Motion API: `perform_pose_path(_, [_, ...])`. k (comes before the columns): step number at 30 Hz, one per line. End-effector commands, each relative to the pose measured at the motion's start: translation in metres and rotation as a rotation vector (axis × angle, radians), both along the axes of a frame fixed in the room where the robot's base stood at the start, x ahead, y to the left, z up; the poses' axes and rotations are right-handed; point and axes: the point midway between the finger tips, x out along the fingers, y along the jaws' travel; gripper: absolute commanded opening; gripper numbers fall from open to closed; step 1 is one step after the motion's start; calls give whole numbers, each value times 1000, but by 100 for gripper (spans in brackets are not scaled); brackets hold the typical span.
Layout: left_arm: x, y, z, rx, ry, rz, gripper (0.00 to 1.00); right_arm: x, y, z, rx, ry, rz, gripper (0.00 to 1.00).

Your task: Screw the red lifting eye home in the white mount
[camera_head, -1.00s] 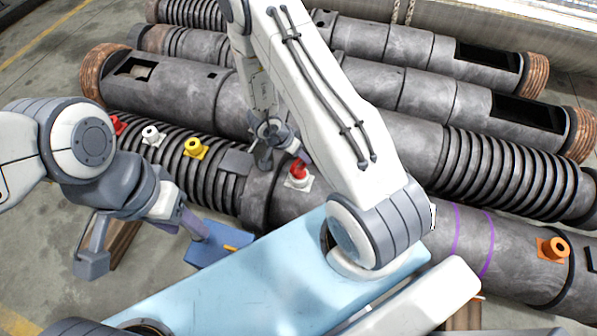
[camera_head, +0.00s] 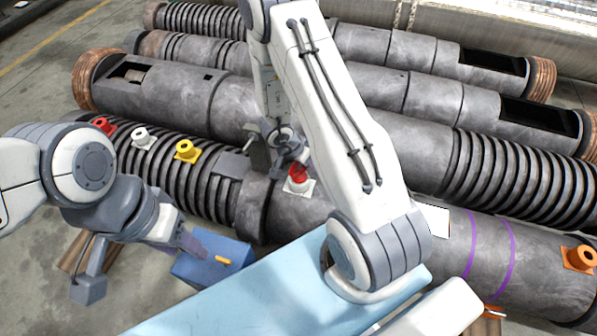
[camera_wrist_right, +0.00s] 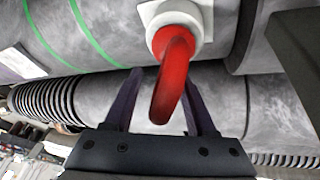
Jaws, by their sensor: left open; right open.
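The red lifting eye (camera_head: 298,173) sits in the white mount (camera_head: 300,188) on the front barrel. In the right wrist view the red eye (camera_wrist_right: 172,70) is a thick ring standing out of the white mount (camera_wrist_right: 204,14). My right gripper (camera_wrist_right: 162,75) is open, with its two fingers on either side of the ring and visible gaps to it. In the head view my right gripper (camera_head: 284,146) is right by the eye, partly hidden by my own arm. My left gripper (camera_head: 140,268) is open and empty at the left, in front of the barrel.
White (camera_head: 142,138), yellow (camera_head: 186,151) and red (camera_head: 104,126) fittings stand on the ribbed barrel part, and an orange one (camera_head: 579,258) at the right. A blue box (camera_head: 212,262) lies near my left gripper. More barrels (camera_head: 170,95) lie behind. Open floor shows at far left.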

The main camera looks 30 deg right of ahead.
Motion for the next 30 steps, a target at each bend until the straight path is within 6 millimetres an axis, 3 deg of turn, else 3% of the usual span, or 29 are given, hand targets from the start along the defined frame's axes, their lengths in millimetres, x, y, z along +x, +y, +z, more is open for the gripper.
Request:
perform_pose_path(2, [0,0,0,0,0,0,50,0,0,0,0,0,0,56])
perform_pose_path(6, [0,0,0,0,0,0,50,0,0,0,0,0,0,3])
perform_pose_path(10, [0,0,0,0,0,0,50,0,0,0,0,0,0,0])
perform_pose_path(11, [0,0,0,0,0,0,50,0,0,0,-1,0,0,33])
perform_pose_path(12, [0,0,0,0,0,0,50,0,0,0,0,0,0,48])
perform_pose_path(13, [0,0,0,0,0,0,50,0,0,0,0,0,0,57])
perform_pose_path(23, [0,0,2,0,0,0,50,0,0,2,0,0,0,57])
perform_pose_path(30, [0,0,34,0,0,0,50,0,0,29,0,0,0,57])
